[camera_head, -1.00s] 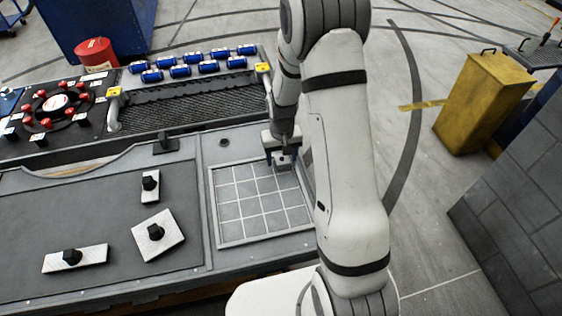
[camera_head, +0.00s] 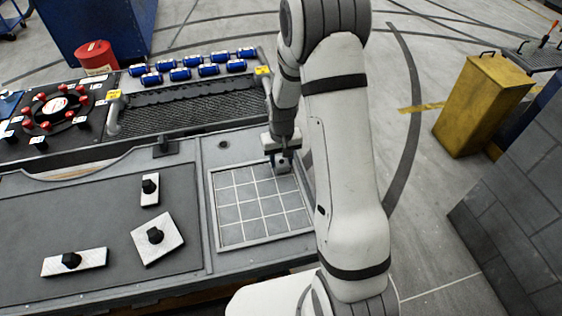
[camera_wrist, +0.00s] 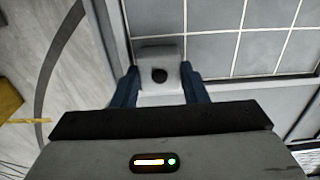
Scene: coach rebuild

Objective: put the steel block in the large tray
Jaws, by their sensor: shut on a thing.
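My gripper (camera_head: 283,163) points down at the far right corner of the gridded tray (camera_head: 214,210). It is shut on a small grey steel block (camera_wrist: 150,88), which has a dark round knob or hole in its middle. In the wrist view the block sits between the two blue fingers (camera_wrist: 160,88), over the corner of the grid. I cannot tell whether it touches the grid. A wide dark tray (camera_head: 80,210) lies to the left. Which of the two trays is the large one is not marked.
Three pale plates with black knobs lie on the dark tray: a small one (camera_head: 146,195), a tilted one (camera_head: 170,240) and a long one (camera_head: 92,260). A yellow bin (camera_head: 482,105) stands right.

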